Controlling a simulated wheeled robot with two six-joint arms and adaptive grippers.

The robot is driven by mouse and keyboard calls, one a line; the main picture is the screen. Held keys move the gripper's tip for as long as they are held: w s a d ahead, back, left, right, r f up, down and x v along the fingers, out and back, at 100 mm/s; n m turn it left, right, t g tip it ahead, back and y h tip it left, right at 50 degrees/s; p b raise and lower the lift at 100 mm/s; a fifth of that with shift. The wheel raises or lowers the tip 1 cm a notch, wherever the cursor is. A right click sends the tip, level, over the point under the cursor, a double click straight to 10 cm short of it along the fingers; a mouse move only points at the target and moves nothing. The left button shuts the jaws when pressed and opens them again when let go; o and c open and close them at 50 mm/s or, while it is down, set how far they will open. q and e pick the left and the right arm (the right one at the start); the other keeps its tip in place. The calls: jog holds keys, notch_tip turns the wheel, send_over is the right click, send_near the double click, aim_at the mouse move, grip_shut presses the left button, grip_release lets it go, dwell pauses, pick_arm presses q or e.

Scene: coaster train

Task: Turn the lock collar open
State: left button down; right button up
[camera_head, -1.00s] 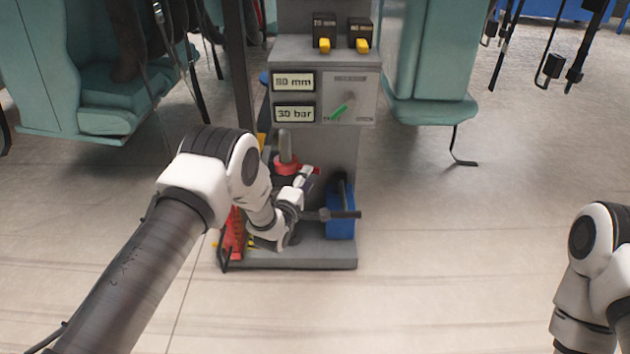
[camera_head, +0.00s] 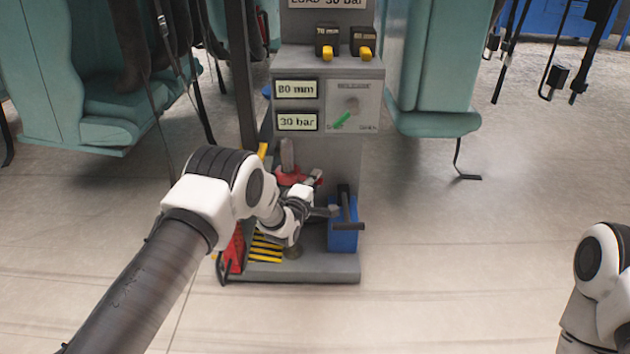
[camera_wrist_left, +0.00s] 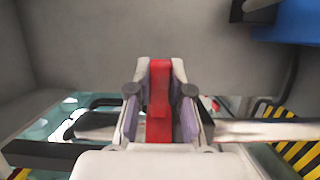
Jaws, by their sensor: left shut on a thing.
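The red lock collar (camera_head: 289,179) sits around the foot of an upright grey rod (camera_head: 287,152) on the grey stand. My left gripper (camera_head: 314,179) is at the right side of the collar in the head view. In the left wrist view, a red bar (camera_wrist_left: 159,105), which looks like the collar's lug, stands between the two fingers of my left gripper (camera_wrist_left: 160,95), both pressed against it. My wrist hides part of the collar's front. My right arm shows at the right edge, but its gripper is out of the picture.
A blue box (camera_head: 343,237) with a dark bar stands right of my left wrist. Yellow-black stripes (camera_head: 266,247) mark the base. Teal seats (camera_head: 430,70) flank the stand.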

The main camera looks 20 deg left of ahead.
pick_arm(q)
jog(key=s+m+g+h, duration=0.1)
jog(key=m+h, duration=0.1)
jog(key=h, duration=0.1)
jog(key=s+a+m+g+h+p, duration=0.1)
jog(key=s+m+h, duration=0.1)
jog(key=h, duration=0.1)
jog(key=s+a+m+g+h+p, duration=0.1)
jog(key=m+h, duration=0.1)
jog(key=h, duration=0.1)
jog(key=shift+s+f+m+g+h, duration=0.15)
jog(key=shift+s+m+g+h, duration=0.05)
jog(key=shift+m+g+h, duration=0.2)
jog(key=shift+s+a+m+g+h+b, duration=0.25)
jog(key=shift+s+m+g+h+b, duration=0.1)
jog(key=shift+m+g+h, duration=0.35)
jog(key=shift+s+a+m+g+h+b, duration=0.25)
jog(key=shift+s+m+g+h+b, duration=0.1)
jog(key=shift+m+g+h, duration=0.35)
jog(key=c, duration=1)
grip_release()
jog(key=shift+c, duration=0.2)
